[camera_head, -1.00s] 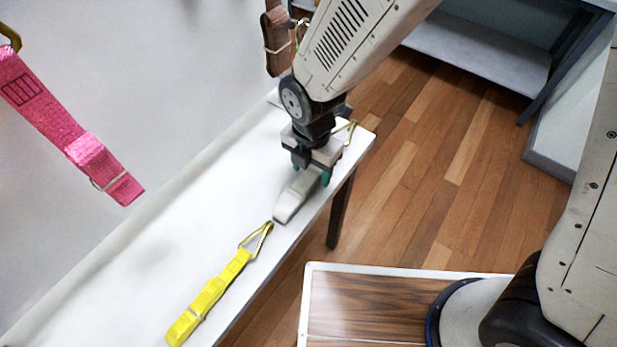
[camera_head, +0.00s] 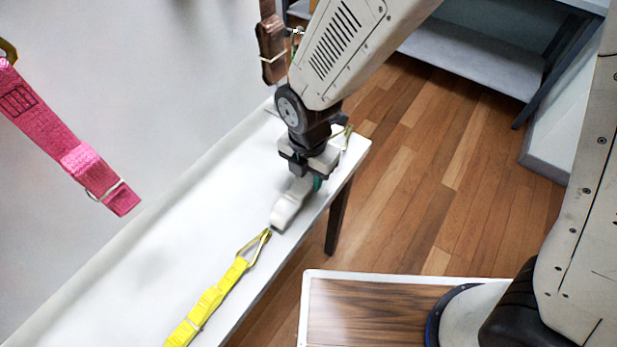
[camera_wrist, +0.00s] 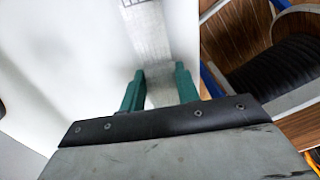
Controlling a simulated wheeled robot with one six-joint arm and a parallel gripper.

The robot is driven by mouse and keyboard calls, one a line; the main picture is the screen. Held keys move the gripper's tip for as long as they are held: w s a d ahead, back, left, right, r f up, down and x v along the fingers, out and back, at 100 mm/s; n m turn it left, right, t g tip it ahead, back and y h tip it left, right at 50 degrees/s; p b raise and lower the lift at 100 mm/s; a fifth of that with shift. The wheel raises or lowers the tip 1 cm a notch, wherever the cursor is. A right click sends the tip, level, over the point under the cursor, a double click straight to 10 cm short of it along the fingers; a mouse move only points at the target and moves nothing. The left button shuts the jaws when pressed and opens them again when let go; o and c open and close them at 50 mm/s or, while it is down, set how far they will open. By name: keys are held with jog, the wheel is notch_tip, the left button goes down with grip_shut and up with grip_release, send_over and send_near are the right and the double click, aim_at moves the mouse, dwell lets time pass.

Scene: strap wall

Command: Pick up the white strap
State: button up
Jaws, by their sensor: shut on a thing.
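The white strap (camera_head: 290,203) lies along the right part of the narrow white table, its near end close to the yellow strap's hook. In the wrist view the white strap (camera_wrist: 150,45) runs up between the green fingertips, with a dark printed mark at its top. My gripper (camera_head: 307,182) points down over the strap and is shut on it. In the wrist view my gripper (camera_wrist: 160,85) has a green finger on each side of the strap. A gold hook (camera_head: 346,133) shows behind my gripper at the table's far end.
A yellow strap (camera_head: 208,303) with a metal hook lies nearer on the white table (camera_head: 150,255). A pink strap (camera_head: 75,150) and a brown strap (camera_head: 271,48) hang at the wall. A shelf (camera_head: 470,58) stands at the back right. Wooden floor lies right of the table.

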notch_tip(320, 180, up, 2)
jog(key=shift+r, duration=0.25)
jog(key=shift+s+r, duration=0.25)
jog(key=shift+s, duration=0.45)
jog(key=s+a+r, duration=0.1)
jog(key=s, duration=1.3)
jog(key=shift+s, duration=0.3)
jog(key=shift+r, duration=0.1)
